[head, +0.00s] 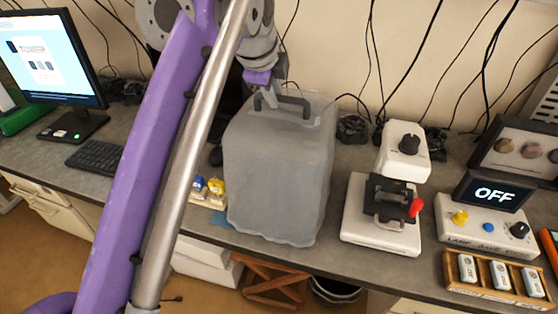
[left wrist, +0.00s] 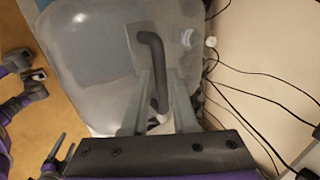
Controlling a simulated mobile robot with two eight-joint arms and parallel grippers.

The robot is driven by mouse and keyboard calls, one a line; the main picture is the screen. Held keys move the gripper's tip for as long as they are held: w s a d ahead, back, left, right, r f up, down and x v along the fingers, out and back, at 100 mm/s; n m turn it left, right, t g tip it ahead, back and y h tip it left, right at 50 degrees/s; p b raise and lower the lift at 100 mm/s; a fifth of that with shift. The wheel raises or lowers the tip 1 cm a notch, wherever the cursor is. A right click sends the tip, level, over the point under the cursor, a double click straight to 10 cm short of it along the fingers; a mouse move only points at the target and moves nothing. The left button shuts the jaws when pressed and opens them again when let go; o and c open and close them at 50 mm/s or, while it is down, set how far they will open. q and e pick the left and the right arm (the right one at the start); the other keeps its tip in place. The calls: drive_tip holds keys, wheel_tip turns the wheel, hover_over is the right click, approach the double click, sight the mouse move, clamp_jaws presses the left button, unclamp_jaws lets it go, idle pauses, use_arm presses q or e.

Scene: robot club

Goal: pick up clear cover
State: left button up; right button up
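The clear cover (head: 275,180) is a cloudy, see-through box standing on the bench in the middle of the head view. A dark handle (head: 295,104) is on its top. My left gripper (head: 266,101) is at the handle, coming down from above. In the left wrist view, the two fingers (left wrist: 162,90) stand on either side of the handle bar (left wrist: 156,62), with a small gap visible, so the gripper looks open around it. The cover (left wrist: 85,60) fills much of that view. My right gripper is not in the head view; purple and grey parts at the left wrist view's left edge may be it.
Right of the cover stands a white device (head: 380,215) with a red knob. A control box (head: 485,230) reads OFF, with a wooden battery rack (head: 495,277) in front. A monitor (head: 45,55) and keyboard (head: 95,157) are left. Small blue and yellow parts (head: 208,188) sit beside the cover. Cables hang behind.

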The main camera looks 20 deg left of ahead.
use_arm(q)
drive_tip(key=x, duration=0.2)
drive_tip(key=shift+w+f, duration=0.2)
drive_tip(key=shift+f, duration=0.1)
clamp_jaws()
idle(1.2)
